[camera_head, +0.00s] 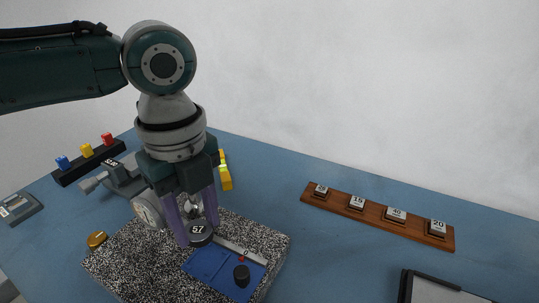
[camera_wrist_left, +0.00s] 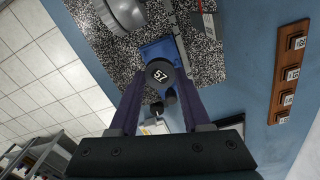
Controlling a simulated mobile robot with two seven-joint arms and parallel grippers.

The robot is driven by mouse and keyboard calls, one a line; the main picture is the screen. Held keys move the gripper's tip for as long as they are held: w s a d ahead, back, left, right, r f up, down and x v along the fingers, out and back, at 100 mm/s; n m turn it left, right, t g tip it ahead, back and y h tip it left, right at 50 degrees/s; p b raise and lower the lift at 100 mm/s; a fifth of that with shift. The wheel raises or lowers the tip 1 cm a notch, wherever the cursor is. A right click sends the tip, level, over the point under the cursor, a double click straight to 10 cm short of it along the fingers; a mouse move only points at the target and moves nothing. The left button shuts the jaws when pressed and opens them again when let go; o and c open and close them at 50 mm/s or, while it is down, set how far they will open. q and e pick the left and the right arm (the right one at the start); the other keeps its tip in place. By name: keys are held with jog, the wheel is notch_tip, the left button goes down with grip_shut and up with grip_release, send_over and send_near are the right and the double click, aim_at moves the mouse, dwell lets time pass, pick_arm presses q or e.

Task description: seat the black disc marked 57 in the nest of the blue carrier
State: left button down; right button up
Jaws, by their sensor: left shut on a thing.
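My left gripper (camera_head: 200,222) is shut on the black disc marked 57 (camera_head: 199,233). It holds the disc over the far left edge of the blue carrier (camera_head: 209,266), seemingly a little above it. The carrier is a flat blue plate on a speckled granite block, with a black knob (camera_head: 241,276) at its near right and a pale strip along its far edge. In the left wrist view the disc (camera_wrist_left: 160,73) lies between the fingertips, with part of the blue carrier (camera_wrist_left: 157,47) beyond it. The disc and fingers hide the nest. My right gripper is not in view.
The granite block (camera_head: 128,262) stands on a blue table. A dial gauge (camera_head: 148,209) stands close left of my gripper. A brass piece (camera_head: 97,240) lies left. A wooden rack of numbered blocks (camera_head: 376,220) is at the right, a black-framed tray (camera_head: 432,290) at front right.

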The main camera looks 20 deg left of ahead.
aim_at(208, 261)
pick_arm(q)
jog(key=shift+d, duration=0.1)
dwell(0.3)
jog(key=shift+r+p, duration=0.1)
jog(key=shift+p, duration=0.3)
jog(key=shift+f+b, duration=1.95)
jog(key=shift+f, duration=0.95)
jog(key=shift+f, duration=0.2)
jog(key=shift+c, duration=1.4)
grip_release()
jog(key=c, duration=0.5)
